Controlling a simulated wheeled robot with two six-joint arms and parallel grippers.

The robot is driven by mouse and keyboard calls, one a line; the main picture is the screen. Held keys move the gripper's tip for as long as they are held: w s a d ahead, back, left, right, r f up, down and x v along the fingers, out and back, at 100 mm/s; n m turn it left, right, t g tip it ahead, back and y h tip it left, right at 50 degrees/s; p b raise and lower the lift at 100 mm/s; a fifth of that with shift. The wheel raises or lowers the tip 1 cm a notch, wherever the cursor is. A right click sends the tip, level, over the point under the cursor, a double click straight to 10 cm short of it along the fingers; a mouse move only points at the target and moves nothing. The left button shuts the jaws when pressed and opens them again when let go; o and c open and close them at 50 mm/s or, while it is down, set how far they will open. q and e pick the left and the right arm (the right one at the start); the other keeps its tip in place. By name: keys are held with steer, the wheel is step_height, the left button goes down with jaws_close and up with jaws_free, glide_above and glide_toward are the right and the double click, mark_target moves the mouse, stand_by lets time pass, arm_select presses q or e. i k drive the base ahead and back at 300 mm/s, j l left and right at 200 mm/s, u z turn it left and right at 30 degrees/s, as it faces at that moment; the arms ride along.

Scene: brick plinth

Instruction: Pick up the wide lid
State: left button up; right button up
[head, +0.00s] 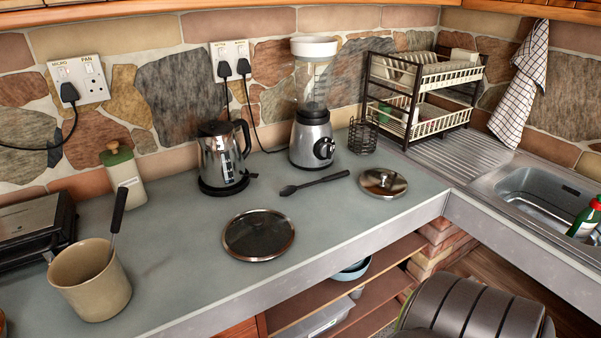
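Neither of my grippers is in view. Nothing covers the wide lid.
A kettle (222,155) and blender (312,110) stand behind the wide lid; a dark spoon (314,183) lies between the lids. A beige utensil pot (92,280) is at left. A dish rack (425,90) and sink (540,195) are at right. Clear worktop surrounds the wide lid.

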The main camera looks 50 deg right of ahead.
mark_target(257, 235)
steer(key=z, duration=1.25)
